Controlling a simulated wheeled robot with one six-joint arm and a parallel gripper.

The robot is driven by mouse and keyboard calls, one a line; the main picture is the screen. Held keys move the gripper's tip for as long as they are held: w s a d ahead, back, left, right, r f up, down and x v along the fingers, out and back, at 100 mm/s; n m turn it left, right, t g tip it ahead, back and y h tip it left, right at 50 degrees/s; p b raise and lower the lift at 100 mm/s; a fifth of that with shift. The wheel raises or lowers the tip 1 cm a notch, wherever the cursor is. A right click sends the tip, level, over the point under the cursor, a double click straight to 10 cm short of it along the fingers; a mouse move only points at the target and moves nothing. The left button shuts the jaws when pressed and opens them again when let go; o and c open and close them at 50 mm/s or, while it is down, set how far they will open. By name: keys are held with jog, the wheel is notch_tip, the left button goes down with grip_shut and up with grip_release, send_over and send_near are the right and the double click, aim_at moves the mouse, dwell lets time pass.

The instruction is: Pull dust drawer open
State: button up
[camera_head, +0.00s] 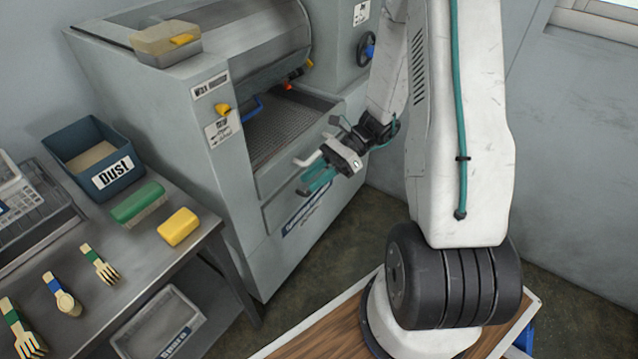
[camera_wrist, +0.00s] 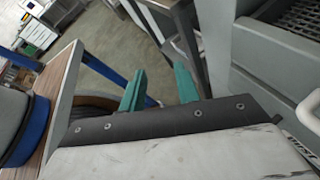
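The grey press machine (camera_head: 215,150) has a front drawer panel (camera_head: 277,212) below its mesh tray, with a blue-and-white label too small to read. A white bar handle (camera_head: 308,160) sticks out at the front, partly beside my gripper; a white rounded piece, probably the handle, shows at the right edge of the wrist view (camera_wrist: 311,106). My gripper (camera_head: 316,182) is in front of the panel, with its teal fingers apart and nothing between them. The fingers also show apart in the wrist view (camera_wrist: 160,88). I cannot tell whether they touch the machine. The drawer looks flush with the front.
A metal table (camera_head: 130,250) at left holds a blue bin marked Dust (camera_head: 85,150), a green brush (camera_head: 137,203), a yellow block (camera_head: 178,227) and wooden utensils. A grey bin (camera_head: 160,325) is below. Open floor (camera_head: 330,265) lies before the machine.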

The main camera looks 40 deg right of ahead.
jog(key=w+d+f+m+t+h, duration=0.35)
jog(key=d+f+m+t, duration=0.3)
jog(key=f+m, duration=0.5)
jog(key=w+d+f+m+t+h, duration=0.2)
jog(key=w+d+f+m+t, duration=0.35)
jog(key=f+m, duration=0.6)
jog(key=w+m+h, duration=0.1)
jog(key=w+m, duration=0.1)
jog(key=w+d+f+m+t, duration=0.1)
jog(key=w, duration=0.2)
jog(key=w+f+m+t+h, duration=0.1)
jog(key=w+m, duration=0.1)
jog(key=w, duration=0.1)
jog(key=shift+d+m+h, duration=0.15)
jog(key=shift+m+h, duration=0.15)
jog(key=shift+h, duration=0.05)
grip_shut()
